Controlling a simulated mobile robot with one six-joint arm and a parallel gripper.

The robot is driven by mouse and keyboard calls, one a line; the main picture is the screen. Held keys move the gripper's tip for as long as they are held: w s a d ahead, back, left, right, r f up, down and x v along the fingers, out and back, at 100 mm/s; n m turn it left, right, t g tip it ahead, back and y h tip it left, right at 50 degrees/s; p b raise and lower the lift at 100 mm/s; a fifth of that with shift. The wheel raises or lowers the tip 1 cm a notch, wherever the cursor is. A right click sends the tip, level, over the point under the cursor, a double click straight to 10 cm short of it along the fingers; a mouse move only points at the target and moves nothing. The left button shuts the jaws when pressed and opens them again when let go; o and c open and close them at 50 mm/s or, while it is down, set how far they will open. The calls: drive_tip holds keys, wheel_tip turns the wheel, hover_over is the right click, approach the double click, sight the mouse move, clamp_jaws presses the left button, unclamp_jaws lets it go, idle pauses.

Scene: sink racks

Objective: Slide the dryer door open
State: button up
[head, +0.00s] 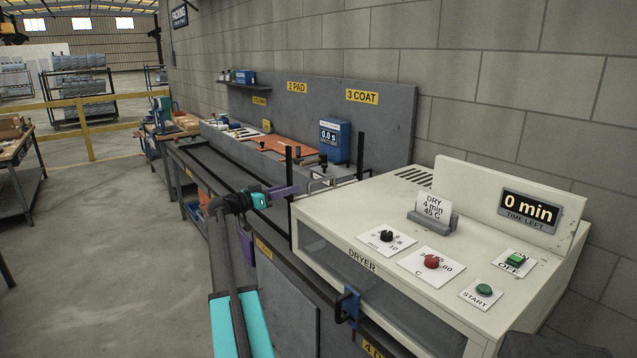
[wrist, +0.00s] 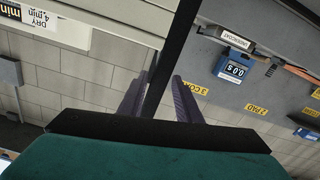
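The dryer (head: 330,215) is a cream box at the right. Its front carries a dark, glassy panel (head: 318,252) that looks like the door, and it appears closed. A blue and black handle (head: 348,307) sticks out low on the front. My gripper (head: 292,190) is left of the dryer's near left corner, up and away from the handle. In the wrist view, its two purple fingers (wrist: 160,92) stand apart. A dark upright bar shows in the gap between them; I cannot tell whether it is between or beyond the fingertips. The handle is not in the wrist view.
A dark post (head: 290,165) rises by the dryer's left corner, close to my fingers. Black and red knobs (head: 432,261), a green START button (head: 484,290) and a timer reading 0 min (head: 528,208) are on top. Clear floor (head: 130,260) lies left.

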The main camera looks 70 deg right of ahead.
drive_tip(key=p, duration=0.5)
approach(331, 177)
drive_tip(key=x, duration=0.5)
drive_tip(key=shift+w+d+f, duration=0.15)
drive_tip(key=shift+w+f, duration=0.05)
drive_tip(key=shift+w, duration=0.15)
drive_tip(key=shift+c, duration=0.4)
